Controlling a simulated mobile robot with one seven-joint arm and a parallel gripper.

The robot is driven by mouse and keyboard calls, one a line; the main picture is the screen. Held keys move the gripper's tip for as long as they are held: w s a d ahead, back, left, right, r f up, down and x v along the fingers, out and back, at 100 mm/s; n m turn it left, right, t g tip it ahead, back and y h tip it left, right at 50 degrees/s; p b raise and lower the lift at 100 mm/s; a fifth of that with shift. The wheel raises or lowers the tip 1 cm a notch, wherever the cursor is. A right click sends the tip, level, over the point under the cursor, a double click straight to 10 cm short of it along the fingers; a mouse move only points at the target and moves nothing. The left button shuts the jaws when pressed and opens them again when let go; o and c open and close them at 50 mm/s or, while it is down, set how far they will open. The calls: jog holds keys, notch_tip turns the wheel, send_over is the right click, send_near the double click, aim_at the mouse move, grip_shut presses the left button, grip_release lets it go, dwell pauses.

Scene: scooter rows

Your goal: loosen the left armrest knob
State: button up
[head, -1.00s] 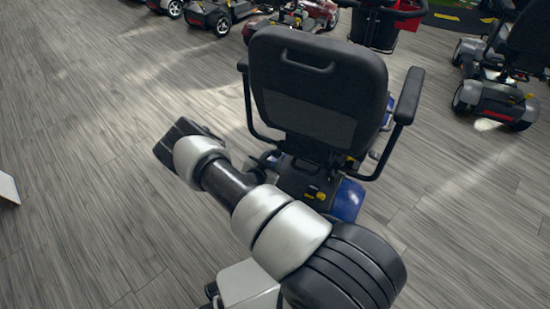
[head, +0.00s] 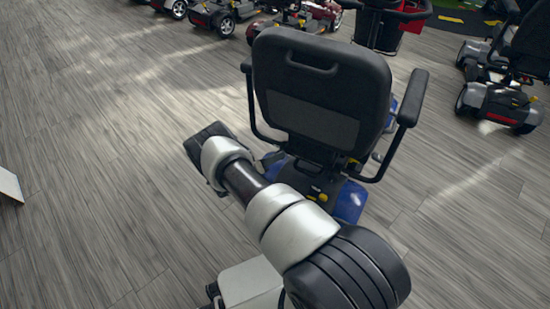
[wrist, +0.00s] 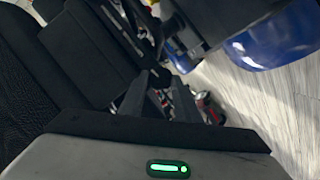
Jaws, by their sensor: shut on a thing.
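The scooter seat (head: 320,95) shows its black back to me in the head view, with an armrest on each side. The left armrest (head: 247,68) has a black tube curving down behind the backrest. In the wrist view, a small dark knob (wrist: 161,77) is at the tips of my gripper (wrist: 158,96), whose two dark fingers are shut on it. The contact is dim and partly hidden by the fingers. In the head view, my arm reaches to the seat's left side and the fingertips cannot be made out.
The scooter's blue rear body (head: 348,202) lies below the seat; blue bodywork also shows in the wrist view (wrist: 275,38). Other scooters (head: 213,15) stand along the back, and one (head: 500,100) stands at right.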

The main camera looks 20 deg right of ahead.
jog(key=shift+w+a+f+n+g+h, duration=0.1)
jog(key=shift+n+g+h, duration=0.25)
jog(key=shift+n, duration=0.5)
jog(key=shift+w+f+n+g+h, duration=0.15)
jog(key=shift+n+h, duration=0.4)
jog(key=shift+n, duration=0.3)
jog(key=shift+s, duration=0.1)
jog(key=o, duration=1)
jog(key=shift+o, duration=0.2)
jog(key=v, duration=1.7)
jog(key=shift+a+p, duration=0.15)
jog(key=shift+p, duration=0.25)
jog(key=shift+s, duration=0.1)
